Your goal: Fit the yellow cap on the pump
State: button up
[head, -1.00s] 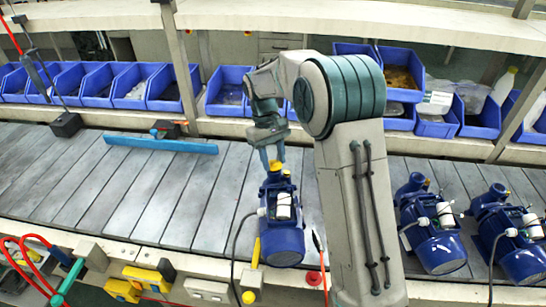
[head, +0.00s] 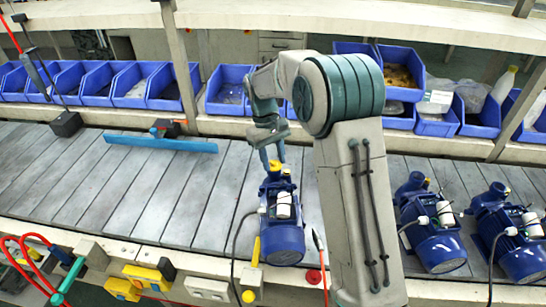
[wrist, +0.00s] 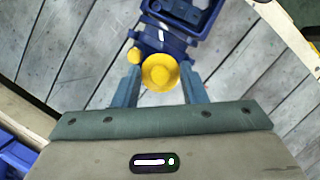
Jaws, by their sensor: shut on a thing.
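The blue pump (head: 283,240) stands on the grey slatted conveyor in front of my arm, with a white cylinder on its side. My gripper (head: 272,161) is over the pump's far end, pointing down. In the wrist view my gripper (wrist: 160,80) has a finger on each side of the round yellow cap (wrist: 160,73) and is shut on it.
Two more blue pumps (head: 437,245) (head: 512,240) stand at the right. A blue bar (head: 160,144) lies across the conveyor at the left. Blue bins (head: 228,92) line the back shelf. A dark cable runs beside the pump.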

jog(key=shift+f, duration=0.2)
jog(key=o, duration=1)
jog(key=shift+r, duration=0.1)
jog(key=p+v, duration=0.5)
jog(key=v, duration=0.1)
jog(key=v, duration=1.3)
jog(key=shift+w+a+r, duration=0.1)
jog(key=shift+a+r, duration=0.1)
jog(key=shift+r, duration=0.05)
